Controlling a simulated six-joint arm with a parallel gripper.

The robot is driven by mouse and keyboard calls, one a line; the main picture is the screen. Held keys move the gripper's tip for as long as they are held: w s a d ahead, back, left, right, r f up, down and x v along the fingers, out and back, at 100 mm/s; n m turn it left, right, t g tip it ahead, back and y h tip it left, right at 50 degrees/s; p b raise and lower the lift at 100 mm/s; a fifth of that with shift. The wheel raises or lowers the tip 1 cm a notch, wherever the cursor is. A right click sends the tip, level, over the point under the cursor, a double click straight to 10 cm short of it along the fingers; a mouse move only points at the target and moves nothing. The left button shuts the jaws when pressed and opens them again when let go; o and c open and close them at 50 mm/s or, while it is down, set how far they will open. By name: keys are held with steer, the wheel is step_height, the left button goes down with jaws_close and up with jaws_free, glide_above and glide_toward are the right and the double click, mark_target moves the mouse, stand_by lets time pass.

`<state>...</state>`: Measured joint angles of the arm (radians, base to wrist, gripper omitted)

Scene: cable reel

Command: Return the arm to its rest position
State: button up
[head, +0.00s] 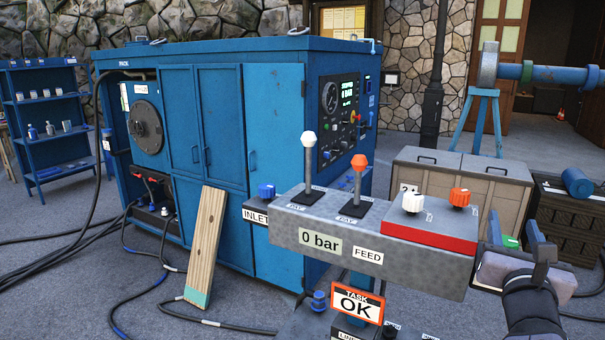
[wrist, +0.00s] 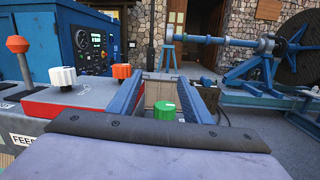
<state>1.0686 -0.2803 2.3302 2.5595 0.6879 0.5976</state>
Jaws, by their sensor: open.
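My gripper (head: 517,230) is at the right of the head view, beside the right end of the grey control console (head: 325,240). Its two blue fingers stand apart, and they also show in the wrist view (wrist: 163,92). A green knob (wrist: 164,111) appears between the fingers in the wrist view. It shows partly in the head view (head: 511,242). I cannot tell whether the fingers touch it. A white knob (head: 413,202) and an orange knob (head: 460,198) sit on the red block (head: 430,238), left of my gripper.
Two levers, white-tipped (head: 309,139) and orange-tipped (head: 359,162), rise from the console, labelled 0 bar and FEED. A sign reading TASK OK (head: 357,303) is below. A blue cabinet (head: 222,150) stands behind. Crates (head: 462,178) and a blue reel stand (wrist: 262,90) are at the right.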

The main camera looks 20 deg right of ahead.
steer(key=w+a+r+n+t+y+p, duration=0.3)
steer(key=w+a+r+n+y+p, duration=0.25)
steer(key=a, duration=0.35)
steer(key=w+a+f+n+g+y, duration=0.3)
steer(key=a+f+n+g+y, duration=0.3)
steer(key=a+f+n+y, duration=1)
steer(key=s+a+f+n+g+h+b, duration=0.1)
steer(key=s+a+f+n+g+h, duration=0.1)
steer(key=s+a+f+n+g, duration=0.4)
steer(key=s+a+f+n+g+h+b, duration=0.15)
steer(key=s+a+f+n, duration=0.25)
steer(key=a+f, duration=0.45)
steer(key=s+d+f+n+g+h+b, duration=0.1)
steer(key=s+f+n+g+h, duration=0.3)
steer(key=f+n, duration=0.4)
steer(key=shift+s+d+n+h, duration=0.7)
steer(key=shift+s+n, duration=0.7)
steer(key=shift+n, duration=1.55)
